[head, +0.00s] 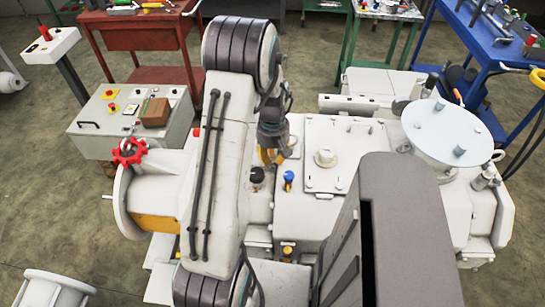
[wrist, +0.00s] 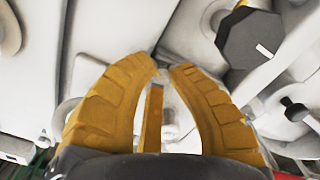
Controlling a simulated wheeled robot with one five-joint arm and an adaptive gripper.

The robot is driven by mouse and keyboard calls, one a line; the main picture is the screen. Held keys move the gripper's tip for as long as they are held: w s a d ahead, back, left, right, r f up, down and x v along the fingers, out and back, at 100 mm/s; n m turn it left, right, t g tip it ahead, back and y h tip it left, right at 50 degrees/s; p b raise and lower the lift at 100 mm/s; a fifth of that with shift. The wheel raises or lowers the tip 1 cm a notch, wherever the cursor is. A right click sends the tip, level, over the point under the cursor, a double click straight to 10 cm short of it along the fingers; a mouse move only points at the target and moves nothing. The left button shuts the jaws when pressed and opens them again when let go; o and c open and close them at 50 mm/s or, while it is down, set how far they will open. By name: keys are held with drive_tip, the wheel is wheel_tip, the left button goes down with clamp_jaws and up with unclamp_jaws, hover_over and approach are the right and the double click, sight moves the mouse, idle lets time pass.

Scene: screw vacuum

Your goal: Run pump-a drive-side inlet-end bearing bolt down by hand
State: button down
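My gripper (head: 270,157) hangs below my arm over the left part of a large white pump (head: 385,140). In the wrist view its yellow fingers (wrist: 168,70) curve inward, with a narrow gap between the tips and a third narrow yellow piece between them. Pale machine surface shows behind the gap. I cannot tell whether the fingers hold anything. A dark faceted head with a white mark (wrist: 250,40) is at upper right, apart from the fingers. A smaller dark-headed part (wrist: 294,111) is at the right edge. I cannot make out which part is the bearing bolt.
A black knob (head: 257,176) and a blue knob (head: 289,179) stand up near the gripper. A red handwheel (head: 129,152) and a control box (head: 125,117) are at left. A round glass-like disc (head: 440,130) tops the pump at right. Tool benches (head: 135,35) stand behind.

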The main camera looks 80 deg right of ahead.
sight(272, 160)
drive_tip(key=shift+a+f, duration=0.1)
drive_tip(key=shift+f+m+b, duration=0.15)
drive_tip(key=shift+m+b, duration=0.45)
drive_tip(key=shift+m, duration=0.2)
drive_tip(key=m+b, duration=0.1)
drive_tip(key=m, duration=0.2)
drive_tip(key=c, duration=1.1)
unclamp_jaws()
drive_tip(key=shift+r, duration=0.2)
wheel_tip(272, 160, up, 12)
drive_tip(key=shift+f, duration=0.1)
